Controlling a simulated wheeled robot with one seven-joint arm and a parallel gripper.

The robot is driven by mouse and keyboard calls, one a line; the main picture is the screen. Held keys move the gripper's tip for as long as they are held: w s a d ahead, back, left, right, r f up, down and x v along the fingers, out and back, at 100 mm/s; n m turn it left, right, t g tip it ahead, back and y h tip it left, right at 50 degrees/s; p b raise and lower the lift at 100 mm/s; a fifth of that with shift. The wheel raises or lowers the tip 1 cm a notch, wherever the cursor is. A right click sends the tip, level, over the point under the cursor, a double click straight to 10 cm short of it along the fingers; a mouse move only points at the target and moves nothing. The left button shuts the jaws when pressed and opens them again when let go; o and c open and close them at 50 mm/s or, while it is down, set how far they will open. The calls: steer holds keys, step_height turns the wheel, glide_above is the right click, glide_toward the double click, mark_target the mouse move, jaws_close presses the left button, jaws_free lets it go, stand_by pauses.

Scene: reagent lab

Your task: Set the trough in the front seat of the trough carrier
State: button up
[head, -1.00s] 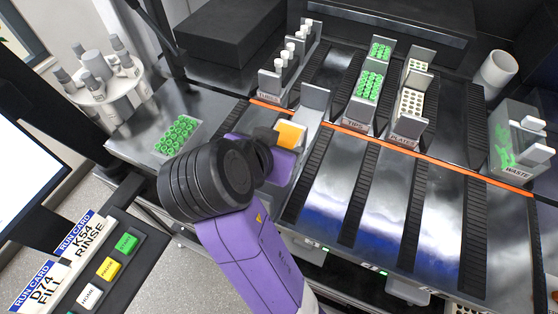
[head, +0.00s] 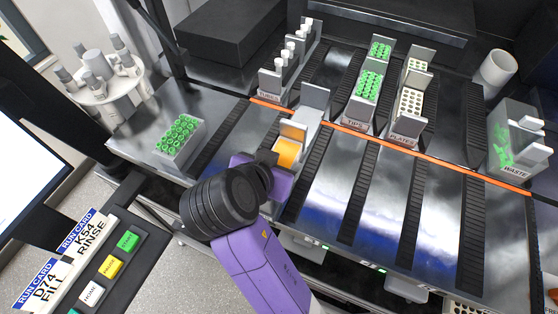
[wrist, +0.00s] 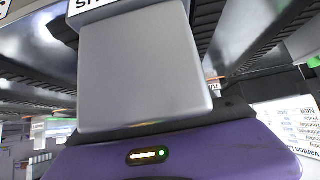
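The trough (head: 287,152), with orange contents, is at the front end of the grey trough carrier (head: 309,112) in the head view. It looks low, at or in the front seat; I cannot tell whether it is fully down. My purple gripper (head: 272,182) is right at the trough's near side, its fingers hidden behind my wrist. In the wrist view a large plain grey face (wrist: 145,70) with part of an upside-down label fills the middle, just beyond my gripper's purple body (wrist: 180,155). No fingertips show there, so the grip is unclear.
Tube (head: 285,70), tip (head: 355,124) and plate (head: 404,140) carriers stand along the deck behind the orange line.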

steer(key=shift+o, duration=0.6)
steer(key=shift+r, duration=0.25)
steer(key=v, duration=1)
steer(key=shift+a+r, duration=0.1)
steer(key=shift+r, duration=0.05)
steer(key=shift+s+a+r, duration=0.15)
steer(key=shift+s+r, duration=0.3)
steer(key=shift+s, duration=0.25)
